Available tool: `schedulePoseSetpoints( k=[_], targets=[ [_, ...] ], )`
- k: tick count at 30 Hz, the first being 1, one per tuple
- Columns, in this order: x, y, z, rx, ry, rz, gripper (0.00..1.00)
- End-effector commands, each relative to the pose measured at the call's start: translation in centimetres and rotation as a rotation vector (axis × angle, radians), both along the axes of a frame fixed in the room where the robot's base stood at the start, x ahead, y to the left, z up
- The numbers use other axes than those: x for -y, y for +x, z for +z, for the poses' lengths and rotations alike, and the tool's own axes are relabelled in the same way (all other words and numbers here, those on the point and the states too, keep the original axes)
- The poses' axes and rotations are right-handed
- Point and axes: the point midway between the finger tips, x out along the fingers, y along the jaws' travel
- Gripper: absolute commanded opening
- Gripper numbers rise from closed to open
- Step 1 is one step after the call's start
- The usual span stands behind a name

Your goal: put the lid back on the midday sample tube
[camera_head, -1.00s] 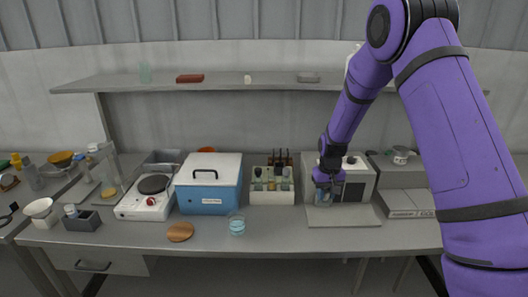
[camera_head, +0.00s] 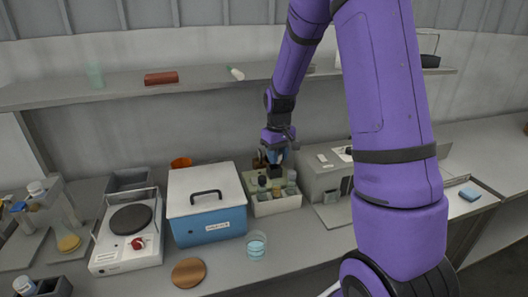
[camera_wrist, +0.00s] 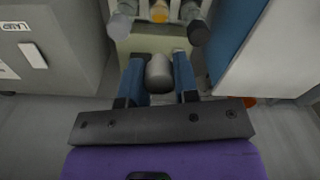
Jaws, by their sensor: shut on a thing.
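My gripper (camera_head: 277,150) hangs over the back of the cream tube rack (camera_head: 277,208). In the wrist view, the blue fingers of my gripper (camera_wrist: 159,64) are shut on a small grey cylindrical lid (camera_wrist: 159,76). The rack (camera_wrist: 150,44) lies beyond the fingertips there. Several tubes show at the top of that view: one with a grey top at the left (camera_wrist: 122,25), an orange-coloured one in the middle (camera_wrist: 159,11), and a dark-topped one at the right (camera_wrist: 197,32). The lid appears apart from the tubes. I cannot tell which tube is the midday one.
A blue cooler box (camera_head: 209,214) with a white lid stands close left of the rack. A grey machine (camera_head: 322,172) stands close right. A glass beaker (camera_head: 257,244) and a round wooden disc (camera_head: 188,272) lie in front. A shelf (camera_head: 210,87) runs behind my arm.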

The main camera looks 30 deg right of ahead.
Motion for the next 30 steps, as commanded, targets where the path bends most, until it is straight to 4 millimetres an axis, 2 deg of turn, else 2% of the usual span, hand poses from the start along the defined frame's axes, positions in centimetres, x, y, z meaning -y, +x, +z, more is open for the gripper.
schedulePoseSetpoints(
  k=[21, 30],
  targets=[
    [0.0, 0.0, -5.3, -0.002, 0.000, 0.001, 0.07],
    [0.0, 0.0, -6.3, 0.000, 0.000, 0.001, 0.07]
  ],
)
